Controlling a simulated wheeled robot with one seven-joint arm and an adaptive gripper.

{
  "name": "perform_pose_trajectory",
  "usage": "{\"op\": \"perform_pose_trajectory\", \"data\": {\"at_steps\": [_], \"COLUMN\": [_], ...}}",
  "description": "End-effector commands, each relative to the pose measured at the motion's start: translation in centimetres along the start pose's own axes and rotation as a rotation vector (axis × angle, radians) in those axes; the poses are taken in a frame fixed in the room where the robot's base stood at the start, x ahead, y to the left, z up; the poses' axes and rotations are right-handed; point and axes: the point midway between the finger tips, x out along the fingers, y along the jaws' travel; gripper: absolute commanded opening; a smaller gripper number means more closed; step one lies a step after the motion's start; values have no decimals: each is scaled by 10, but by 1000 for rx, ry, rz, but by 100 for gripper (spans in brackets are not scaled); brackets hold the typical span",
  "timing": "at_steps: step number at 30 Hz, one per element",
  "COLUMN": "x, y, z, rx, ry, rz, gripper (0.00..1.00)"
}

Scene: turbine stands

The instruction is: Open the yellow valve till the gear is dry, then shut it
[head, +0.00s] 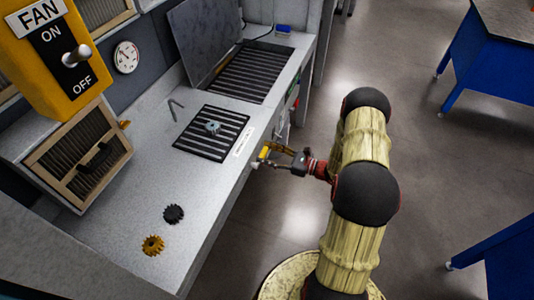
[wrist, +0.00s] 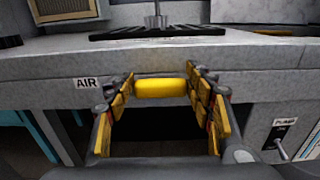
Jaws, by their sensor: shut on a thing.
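The yellow valve handle (wrist: 160,88) is a short bar lying level on the bench's front edge in the wrist view, right of the AIR label (wrist: 86,83). My gripper (wrist: 161,92) is shut on the handle, with a finger at each end of it. In the head view my gripper (head: 264,157) is at the bench's front edge and the handle is hard to tell from the yellow fingers. A small grey-blue gear (head: 212,127) sits on the dark square grille (head: 187,142). I cannot tell whether it is wet.
A black gear (head: 173,214) and a gold gear (head: 152,245) lie on the bench. A larger grille (head: 240,75) has a raised lid (head: 198,40). A yellow FAN switch (head: 52,60) is at upper left. A PUMP switch (wrist: 283,148) is right of my gripper.

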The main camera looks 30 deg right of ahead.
Motion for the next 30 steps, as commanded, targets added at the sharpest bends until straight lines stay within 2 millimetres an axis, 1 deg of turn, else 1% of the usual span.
{"op": "perform_pose_trajectory", "data": {"at_steps": [2, 12, 17, 22, 26, 30], "x": [0, 0, 0, 0, 0, 0], "y": [0, 0, 0, -1, -1, -1], "z": [0, 0, 0, -3, -7, -14], "rx": [-1, -1, 6, 50, 119, 227], "ry": [0, 0, 0, 0, 0, 0], "rz": [-1, -1, -1, -1, -1, -1], "gripper": [26, 7, 7, 7, 7, 7]}}
